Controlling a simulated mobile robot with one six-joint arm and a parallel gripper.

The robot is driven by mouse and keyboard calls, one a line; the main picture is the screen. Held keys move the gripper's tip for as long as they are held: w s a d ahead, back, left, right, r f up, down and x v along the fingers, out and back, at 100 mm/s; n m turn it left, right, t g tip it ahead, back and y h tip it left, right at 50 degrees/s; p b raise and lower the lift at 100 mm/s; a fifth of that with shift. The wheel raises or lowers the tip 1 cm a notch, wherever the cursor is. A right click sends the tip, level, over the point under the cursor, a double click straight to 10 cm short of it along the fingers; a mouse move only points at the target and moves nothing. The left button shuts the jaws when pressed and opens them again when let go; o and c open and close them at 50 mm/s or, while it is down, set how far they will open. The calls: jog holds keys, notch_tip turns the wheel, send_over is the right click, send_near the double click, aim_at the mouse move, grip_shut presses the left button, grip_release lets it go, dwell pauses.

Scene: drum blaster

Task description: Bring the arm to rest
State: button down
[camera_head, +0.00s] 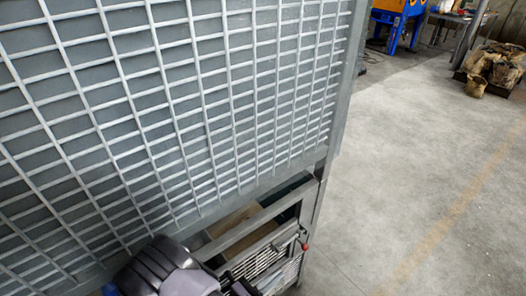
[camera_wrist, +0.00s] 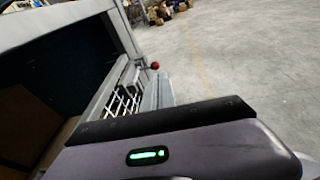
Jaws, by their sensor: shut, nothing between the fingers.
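My arm (camera_head: 170,270) shows at the bottom of the head view, dark grey and black, in front of the lower part of a metal mesh cabinet. My gripper (camera_wrist: 165,122) fills the bottom of the wrist view as a grey housing with a black edge and a green light. It is shut and holds nothing. Its fingertips are not clear in either view.
A tall grey mesh panel (camera_head: 190,110) fills the left of the head view. Below it is an open frame with a red-knobbed lever (camera_head: 304,246). The concrete floor (camera_head: 410,170) at right is clear. Brown sacks (camera_head: 492,68) and a blue-and-orange machine (camera_head: 398,22) stand far back.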

jog(key=s+d+r+m+g+y, duration=0.2)
jog(key=s+d+r+m+g, duration=0.15)
jog(key=r+m+g, duration=0.45)
jog(key=s+d+r+m+g+y, duration=0.2)
jog(key=d+r+m+g, duration=0.15)
jog(key=r+m, duration=0.7)
jog(key=s+a+r+m+t+y, duration=0.1)
jog(key=s+r+m+t+y, duration=0.1)
jog(key=r+m+y, duration=0.3)
jog(key=s+r+m+t+y, duration=0.3)
jog(key=r+m+t+y, duration=0.1)
jog(key=r, duration=0.8)
jog(key=shift+s+a+m+t+y, duration=0.25)
jog(key=shift+a+m+t+y, duration=0.25)
jog(key=shift+m, duration=0.75)
jog(key=shift+d, duration=0.1)
